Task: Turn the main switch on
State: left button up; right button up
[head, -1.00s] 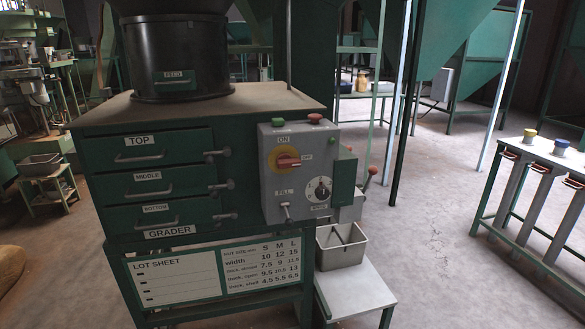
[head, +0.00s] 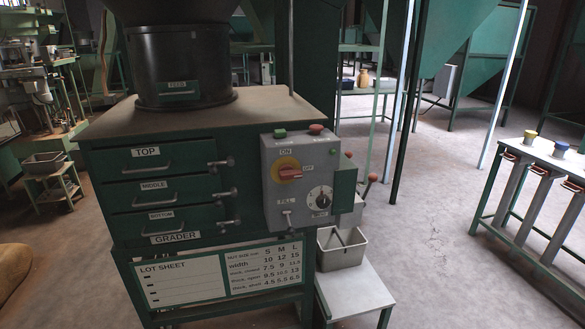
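The main switch (head: 290,174) is a red rotary handle on a yellow round plate, on the grey control box (head: 276,203) at the grader's right front. Its handle lies roughly horizontal, with the "ON" label above it and the "OFF" label to its right. A green button (head: 280,133) and a red button (head: 316,129) sit on top of the box. Below the switch are a black dial (head: 320,198) and a small lever (head: 287,217) marked "FILL". Neither of my grippers shows in the head view.
The green grader (head: 115,222) has several labelled drawers with protruding handles and latches. A grey bin (head: 342,247) stands on a small stand (head: 352,291) below the box. A green rack (head: 545,152) stands at right. Open floor (head: 440,235) lies between.

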aim_at(286, 172)
jog(key=z, duration=1.6)
jog(key=i, duration=1.25)
jog(key=u, duration=0.95)
